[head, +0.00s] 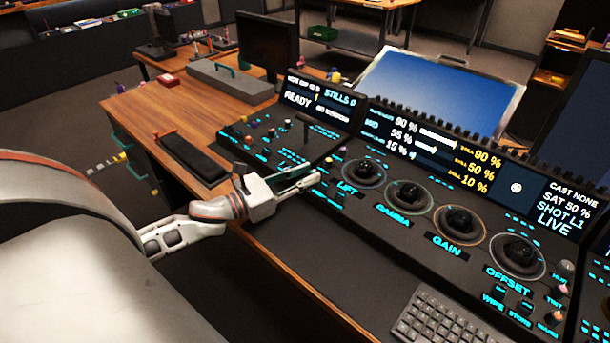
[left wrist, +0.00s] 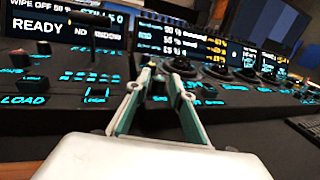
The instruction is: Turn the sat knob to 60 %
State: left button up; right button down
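The control panel (head: 310,215) fills the middle and right of the head view. Its display (head: 565,205) reads SAT 50 %. I cannot read a SAT label on any knob, so I cannot tell which one is the sat knob. My left gripper (head: 312,174) reaches over the panel's left part, just left of a column of small knobs. Its two pale fingers show a narrow gap; in the left wrist view the gripper (left wrist: 152,76) points at this knob area. I see nothing clearly held, and contact at the fingertips is too small to tell. My right gripper is out of view.
Large trackballs stand right of the gripper: lift (head: 363,172), gamma (head: 412,196), gain (head: 459,220) and offset (head: 518,254). Small knobs line the panel's right side. A keyboard (head: 440,320) lies in front. An upright lever (head: 305,130) stands behind the gripper.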

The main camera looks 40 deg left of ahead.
pick_arm(q)
grip_shut()
jog(key=shift+w+a+f+m+g+h+b, duration=0.15)
jog(key=shift+f+m+g+h+b, duration=0.15)
jog(key=shift+m+h+b, duration=0.45)
jog(key=shift+a+f+g+h+b, duration=0.15)
jog(key=shift+g+h+b, duration=0.15)
jog(key=shift+h, duration=0.25)
jog(key=m+g+h+b, duration=0.1)
jog(key=m+h+b, duration=0.1)
jog(key=shift+w+a+f+g+h, duration=0.1)
jog(key=shift+w+g+h, duration=0.05)
jog(key=shift+g+h, duration=0.2)
jog(key=shift+a+m+g+h+b, duration=0.1)
jog(key=shift+m+g+h+b, duration=0.55)
jog(key=shift+b, duration=0.35)
jog(key=shift+w+r+m+g+h, duration=0.1)
jog(key=shift+r+m+g+h, duration=0.2)
jog(key=shift+r+h, duration=0.15)
jog(key=shift+r, duration=0.15)
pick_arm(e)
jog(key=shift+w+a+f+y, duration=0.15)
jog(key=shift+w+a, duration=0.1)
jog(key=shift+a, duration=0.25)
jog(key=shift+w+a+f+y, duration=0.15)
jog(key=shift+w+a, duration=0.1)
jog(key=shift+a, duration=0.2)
